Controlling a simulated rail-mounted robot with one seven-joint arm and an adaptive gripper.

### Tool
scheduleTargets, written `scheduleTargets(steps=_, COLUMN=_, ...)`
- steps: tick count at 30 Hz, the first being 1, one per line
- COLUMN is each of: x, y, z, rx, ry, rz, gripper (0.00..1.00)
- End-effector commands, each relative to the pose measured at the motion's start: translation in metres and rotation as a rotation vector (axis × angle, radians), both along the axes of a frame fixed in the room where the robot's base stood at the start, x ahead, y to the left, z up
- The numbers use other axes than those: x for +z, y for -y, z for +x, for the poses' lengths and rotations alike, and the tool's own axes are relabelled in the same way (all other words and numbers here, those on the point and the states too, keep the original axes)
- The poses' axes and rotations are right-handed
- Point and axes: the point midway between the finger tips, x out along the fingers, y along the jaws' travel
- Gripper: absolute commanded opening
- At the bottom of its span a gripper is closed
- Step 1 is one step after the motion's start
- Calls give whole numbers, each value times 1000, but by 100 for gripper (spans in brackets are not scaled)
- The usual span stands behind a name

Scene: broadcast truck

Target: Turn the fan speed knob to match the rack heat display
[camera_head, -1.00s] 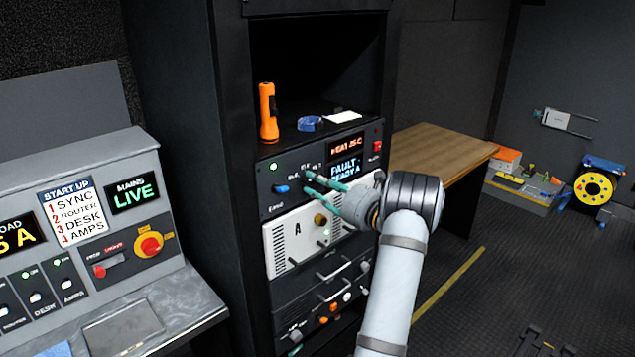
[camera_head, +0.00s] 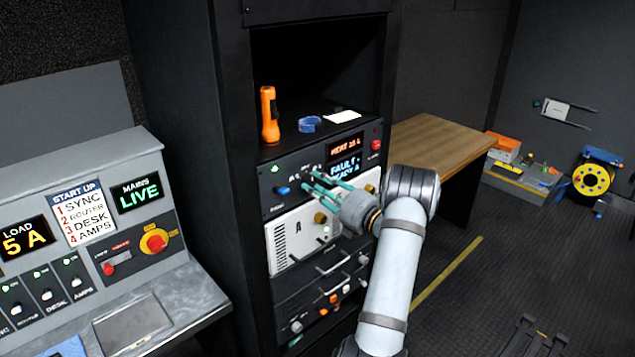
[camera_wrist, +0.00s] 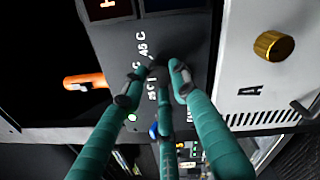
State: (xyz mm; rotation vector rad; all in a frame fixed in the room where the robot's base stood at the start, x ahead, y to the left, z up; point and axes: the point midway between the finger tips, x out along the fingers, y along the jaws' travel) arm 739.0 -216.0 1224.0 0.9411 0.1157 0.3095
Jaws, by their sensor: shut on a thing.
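The heat display (camera_head: 345,147) glows orange on the rack panel (camera_head: 262,172); it seems to start with HEAT, but its number is blurred. The fan speed knob is mostly hidden among my fingertips; a dark bit of it (camera_wrist: 156,72) shows in the wrist view. White temperature labels surround it, one seemingly 45 C; its pointer direction cannot be told. My gripper (camera_head: 310,183), with teal fingers, is shut on this knob; the fingertips also show in the wrist view (camera_wrist: 153,80).
A blue switch (camera_head: 282,190) sits left of my fingers. The white amp panel (camera_head: 283,249) is just below. A wooden table (camera_head: 435,143) stands right.

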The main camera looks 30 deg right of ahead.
Motion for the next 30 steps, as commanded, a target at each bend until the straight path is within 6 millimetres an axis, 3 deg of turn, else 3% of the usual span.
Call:
scheduleTargets(steps=1, x=7, y=4, z=1, rx=-9, ry=9, rz=13, gripper=2)
scheduleTargets(steps=18, x=6, y=4, z=1, rx=-10, ry=2, rz=39, gripper=2)
scheduleTargets(steps=19, x=6, y=4, z=1, rx=-10, ry=2, rz=39, gripper=29)
scheduleTargets(steps=30, x=2, y=2, z=0, rx=-5, ry=-5, rz=38, gripper=47)
